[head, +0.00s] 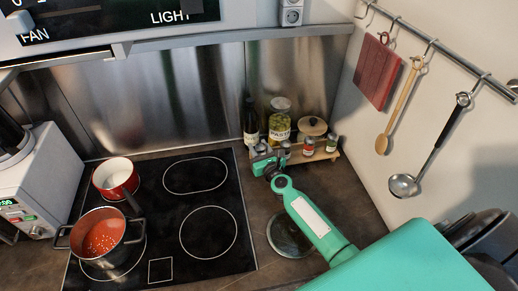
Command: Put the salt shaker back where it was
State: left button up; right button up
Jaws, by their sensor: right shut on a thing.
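My right gripper (270,158) reaches in from the lower right and is at the left end of a small wooden rack (322,156) by the back wall. It is shut on what looks like the salt shaker (285,147), a small grey-topped shaker largely hidden by the gripper. I cannot tell whether the shaker touches the rack. A red-labelled shaker (308,147) and a green-labelled shaker (331,144) stand on the rack to the right. My left gripper is not in view.
A pasta jar (280,119), a dark bottle (250,122) and a lidded pot (313,127) stand close behind the gripper. A glass lid (290,236) lies on the counter. The hob holds a red saucepan (115,175) and a soup pot (103,235). Utensils hang at right.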

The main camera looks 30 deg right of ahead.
jog(key=shift+f, duration=0.25)
jog(key=o, duration=1)
jog(key=shift+o, duration=0.2)
jog(key=shift+r, duration=0.1)
jog(key=shift+r, duration=0.15)
jog(key=s, duration=1.2)
jog(key=shift+a+b, duration=0.3)
jog(key=shift+a, duration=0.05)
